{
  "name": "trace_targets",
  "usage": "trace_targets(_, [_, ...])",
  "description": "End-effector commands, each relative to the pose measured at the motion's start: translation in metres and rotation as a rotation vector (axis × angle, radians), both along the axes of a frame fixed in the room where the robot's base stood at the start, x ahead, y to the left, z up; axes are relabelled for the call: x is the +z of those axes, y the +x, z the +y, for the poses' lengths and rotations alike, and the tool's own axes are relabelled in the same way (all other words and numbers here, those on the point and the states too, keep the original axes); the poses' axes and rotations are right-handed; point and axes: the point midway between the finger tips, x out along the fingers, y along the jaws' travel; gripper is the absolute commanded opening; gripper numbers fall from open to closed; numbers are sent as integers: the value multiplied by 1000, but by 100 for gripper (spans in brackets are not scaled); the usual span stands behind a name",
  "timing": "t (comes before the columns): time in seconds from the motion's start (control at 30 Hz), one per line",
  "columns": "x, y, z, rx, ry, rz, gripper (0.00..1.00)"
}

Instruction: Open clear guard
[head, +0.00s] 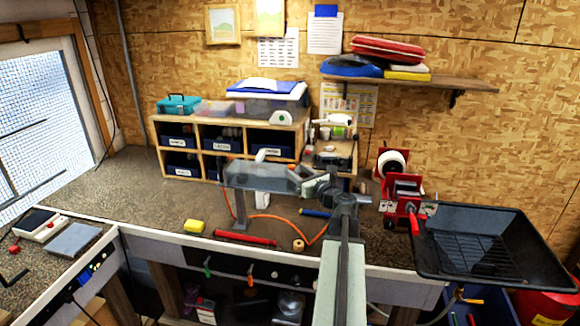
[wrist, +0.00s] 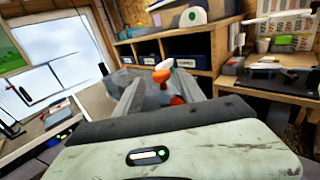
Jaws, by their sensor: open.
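A see-through grey cover that looks like the clear guard (head: 255,176) is over the bench in front of the cubby shelf in the head view. Its lid position is hard to tell. My gripper (head: 303,182) is at its right end, with the fingers pointing left. In the wrist view my gripper (wrist: 158,85) has its two grey fingers apart, and nothing is clearly held between them. A grey translucent shape, likely the guard, lies around and behind the fingers. Whether a finger touches it I cannot tell. My wrist housing hides the lower part of that view.
A red machine (head: 403,195) and a black tray (head: 490,245) stand at right. The cubby shelf (head: 230,130) stands behind.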

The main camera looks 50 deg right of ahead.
Motion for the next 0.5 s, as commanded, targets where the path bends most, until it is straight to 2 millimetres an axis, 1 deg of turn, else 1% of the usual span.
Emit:
trace_targets(0.03, [0, 11, -5, 1, 0, 0, 46])
trace_targets(0.1, [0, 25, -8, 1, -1, 0, 46])
trace_targets(0.2, [0, 40, -12, 1, -1, 0, 46])
trace_targets(0.3, [0, 48, -12, -1, -1, 0, 46])
trace_targets(0.5, [0, 48, -12, -1, -2, 0, 46])
